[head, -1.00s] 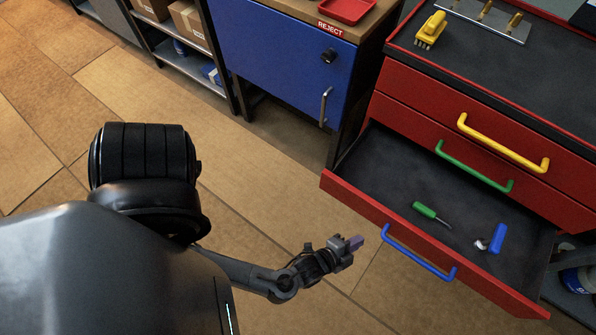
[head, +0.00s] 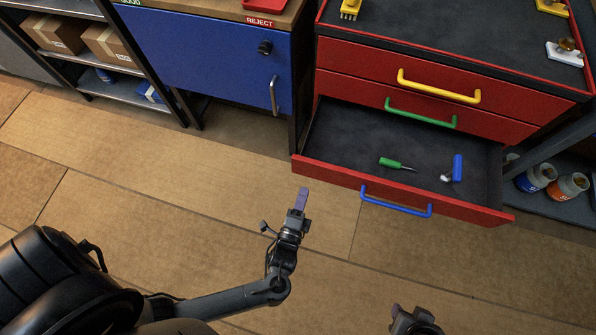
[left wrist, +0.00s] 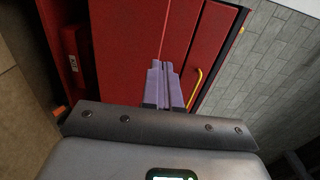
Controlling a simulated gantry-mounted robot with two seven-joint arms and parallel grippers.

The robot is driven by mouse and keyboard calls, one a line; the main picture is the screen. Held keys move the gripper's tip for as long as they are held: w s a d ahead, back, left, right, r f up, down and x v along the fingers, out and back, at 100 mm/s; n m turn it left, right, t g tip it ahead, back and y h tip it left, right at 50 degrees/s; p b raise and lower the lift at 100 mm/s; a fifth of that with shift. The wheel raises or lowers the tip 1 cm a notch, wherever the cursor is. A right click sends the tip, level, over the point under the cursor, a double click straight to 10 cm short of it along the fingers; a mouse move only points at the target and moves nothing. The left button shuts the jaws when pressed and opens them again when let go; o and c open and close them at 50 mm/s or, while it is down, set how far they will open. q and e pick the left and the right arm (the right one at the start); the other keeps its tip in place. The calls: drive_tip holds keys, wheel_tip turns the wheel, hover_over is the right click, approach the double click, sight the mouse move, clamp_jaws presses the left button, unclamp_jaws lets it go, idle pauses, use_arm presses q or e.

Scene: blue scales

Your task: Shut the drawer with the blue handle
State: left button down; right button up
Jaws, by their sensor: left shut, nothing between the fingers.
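The red drawer (head: 330,175) with the blue handle (head: 396,202) stands open, pulled well out of the red cabinet. A green-handled screwdriver (head: 391,163) and a blue-handled tool (head: 457,168) lie inside it. My left gripper (head: 302,198) is shut and empty. In the head view it appears in front of the drawer's left end, left of the blue handle, with a gap to it. In the left wrist view its purple fingers (left wrist: 164,85) lie together in front of red surfaces. My right gripper (head: 414,320) shows only partly at the bottom edge; its jaws are unclear.
The drawers with the yellow handle (head: 438,87) and green handle (head: 420,113) above are shut. A blue cabinet (head: 210,60) stands to the left, beside a shelf with cardboard boxes (head: 110,45). Bottles (head: 535,178) stand at right. The floor before the drawer is clear.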

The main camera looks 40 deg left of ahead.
sight(312, 165)
use_arm(q)
drive_tip(key=b+x, duration=0.2)
drive_tip(key=x, duration=0.4)
drive_tip(key=shift+w+a+f, duration=0.1)
drive_tip(key=shift+w+f, duration=0.05)
drive_tip(key=shift+w, duration=0.2)
drive_tip(key=shift+w+a+b, duration=0.2)
drive_tip(key=shift+w+b, duration=0.3)
drive_tip(key=shift+w, duration=0.05)
drive_tip(key=shift+w, duration=0.15)
